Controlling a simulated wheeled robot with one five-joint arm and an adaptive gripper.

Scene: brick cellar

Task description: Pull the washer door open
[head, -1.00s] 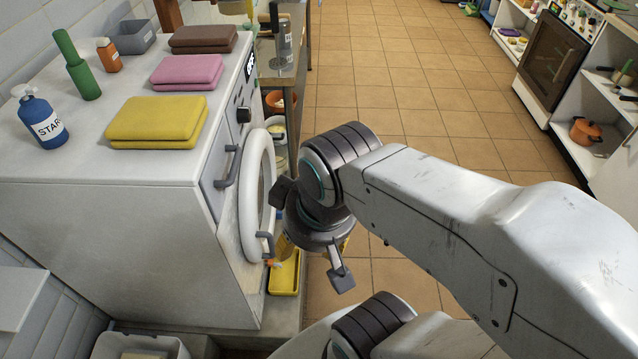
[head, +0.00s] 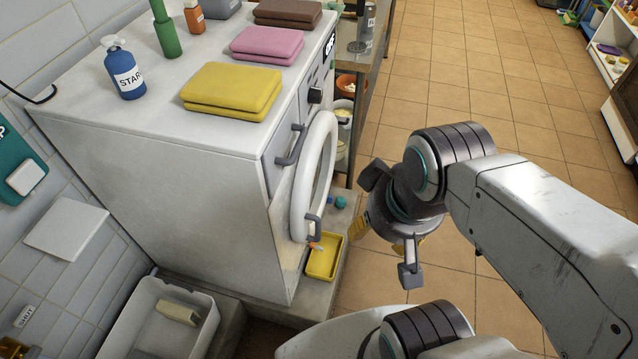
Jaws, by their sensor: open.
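The white washer (head: 190,165) stands on a low ledge at the left of the head view. Its round white door (head: 303,203) is on the side facing right, seen nearly edge-on. A grey door handle (head: 314,228) sticks out at the door's lower near edge. I cannot tell whether the door is fully closed. My gripper (head: 388,228) is to the right of the door, apart from the handle, with its fingers spread open and seemingly empty. The palm hides part of the fingers.
Yellow, pink and brown folded towels and a blue spray bottle (head: 126,72) sit on the washer. A yellow tray (head: 324,258) lies below the door. A white tub (head: 160,318) stands at the lower left. The tiled floor to the right is open.

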